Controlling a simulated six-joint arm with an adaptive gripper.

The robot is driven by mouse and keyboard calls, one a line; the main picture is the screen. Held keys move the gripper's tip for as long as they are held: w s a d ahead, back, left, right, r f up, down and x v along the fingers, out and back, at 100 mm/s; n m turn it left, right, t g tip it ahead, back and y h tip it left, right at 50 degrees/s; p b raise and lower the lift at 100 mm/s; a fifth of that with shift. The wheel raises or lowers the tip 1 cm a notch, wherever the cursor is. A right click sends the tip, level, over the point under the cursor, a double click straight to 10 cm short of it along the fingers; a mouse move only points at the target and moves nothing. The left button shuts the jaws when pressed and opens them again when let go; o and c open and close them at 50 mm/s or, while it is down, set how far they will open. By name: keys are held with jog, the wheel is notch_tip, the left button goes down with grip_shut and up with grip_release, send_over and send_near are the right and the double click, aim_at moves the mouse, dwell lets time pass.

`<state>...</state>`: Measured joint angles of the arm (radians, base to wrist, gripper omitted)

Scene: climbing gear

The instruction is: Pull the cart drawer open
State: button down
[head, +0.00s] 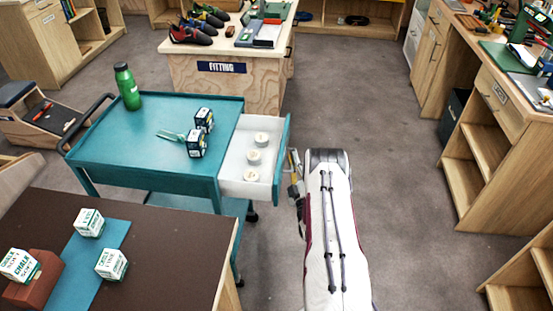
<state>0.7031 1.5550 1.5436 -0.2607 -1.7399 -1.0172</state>
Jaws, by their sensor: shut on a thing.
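The teal cart (130,138) stands left of centre. Its drawer (236,163) is pulled out to the right, showing a white inside with three pale round rolls (254,157) in a row. The teal drawer front (281,160) faces right. My gripper (292,174) is at the outer side of this front, shut on the drawer handle. The handle itself is hidden, and only a small part of the gripper shows beside the front.
A green bottle (128,87) and two small dark boxes (197,142) stand on the cart top. A brown table (180,230) with chalk boxes (111,264) is at the lower left. A wooden fitting bench (228,75) stands behind. Open floor (400,170) lies to the right.

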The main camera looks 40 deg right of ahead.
jog(key=s+d, duration=0.4)
jog(key=shift+s+d, duration=0.35)
jog(key=shift+d, duration=0.05)
jog(key=c, duration=2.4)
grip_release()
jog(key=shift+c, duration=0.2)
jog(key=shift+s+a, duration=0.1)
jog(key=v, duration=1.1)
jog(key=shift+s+a, duration=0.15)
jog(key=shift+s, duration=0.15)
jog(key=shift+f, duration=0.15)
